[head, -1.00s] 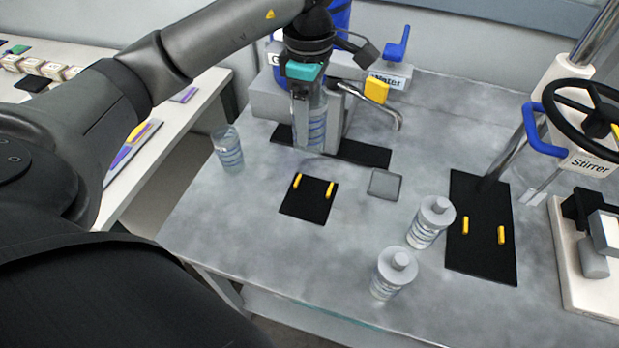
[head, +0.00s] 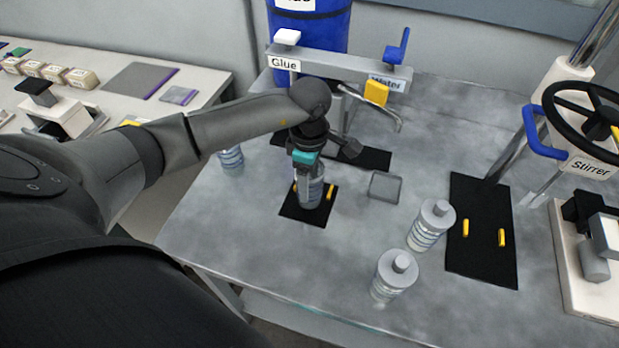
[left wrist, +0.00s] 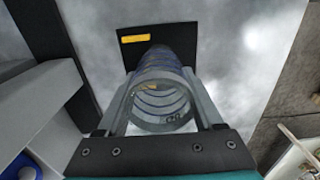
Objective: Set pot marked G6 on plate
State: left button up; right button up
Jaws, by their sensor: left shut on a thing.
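A clear pot with blue bands (head: 311,192) is held by my left gripper (head: 308,178) over the small black plate with two yellow pegs (head: 317,217). The gripper is shut on the pot's upper part. The pot looks upright between the pegs; I cannot tell whether its base touches the plate. In the left wrist view I look down into the open pot (left wrist: 160,100), with the black plate (left wrist: 175,34) beyond it and one yellow peg in sight. The G6 mark is not legible. My right gripper is not in view.
Another clear pot (head: 231,157) stands at left, partly behind my arm. Two lidded bottles (head: 430,224) (head: 393,274) stand right of the plate. A grey square pad (head: 384,186) lies near it. The Glue and Water taps (head: 340,68) are behind; the stirrer (head: 580,140) is at right.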

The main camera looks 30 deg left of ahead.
pick_arm(q)
jog(key=o, duration=1)
jog(key=shift+f, duration=0.15)
jog(key=o, duration=0.5)
jog(key=shift+c, duration=0.2)
jog(key=shift+r, duration=0.2)
notch_tip(320, 180, up, 12)
